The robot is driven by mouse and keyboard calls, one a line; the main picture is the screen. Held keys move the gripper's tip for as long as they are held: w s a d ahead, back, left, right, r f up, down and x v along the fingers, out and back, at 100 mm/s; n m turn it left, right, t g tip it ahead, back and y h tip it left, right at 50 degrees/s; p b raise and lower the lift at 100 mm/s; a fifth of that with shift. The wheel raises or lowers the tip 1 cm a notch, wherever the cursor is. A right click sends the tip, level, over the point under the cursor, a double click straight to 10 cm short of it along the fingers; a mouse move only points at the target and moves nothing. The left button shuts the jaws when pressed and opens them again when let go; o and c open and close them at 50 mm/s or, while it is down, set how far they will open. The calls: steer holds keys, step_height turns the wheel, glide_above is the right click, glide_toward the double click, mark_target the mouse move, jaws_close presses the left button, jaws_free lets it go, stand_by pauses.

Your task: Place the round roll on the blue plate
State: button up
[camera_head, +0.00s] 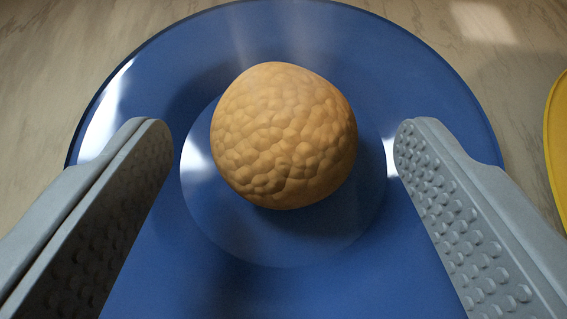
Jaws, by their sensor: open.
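The round roll (284,137) is golden brown with a bumpy surface. It sits on the blue plate (420,85), a little above the middle of the plate's inner circle in the picture. My gripper (283,140) is open, with one grey dimpled finger on each side of the roll. A clear gap shows between each finger and the roll, so neither touches it. The fingers are over the plate and hide parts of its left and right sides. The plate's near edge is out of the picture.
The plate lies on a pale, streaked surface (60,60). Part of a yellow round thing (558,140), perhaps another plate, shows at the right edge. The surface behind the blue plate is bare at the upper left and upper right.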

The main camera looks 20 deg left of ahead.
steer(key=v, duration=1)
steer(key=s+d+r+m+t+h, duration=0.1)
steer(key=s+d+r+t, duration=0.1)
steer(key=s+d+r, duration=0.3)
steer(key=s+d+r+m+t+h, duration=0.2)
steer(key=s+d+r, duration=0.3)
steer(key=s+d, duration=0.7)
steer(key=s+t, duration=0.1)
steer(key=s, duration=0.7)
steer(key=shift+d+t, duration=0.25)
steer(key=shift+t, duration=0.05)
steer(key=shift+w, duration=0.1)
steer(key=shift+c, duration=0.4)
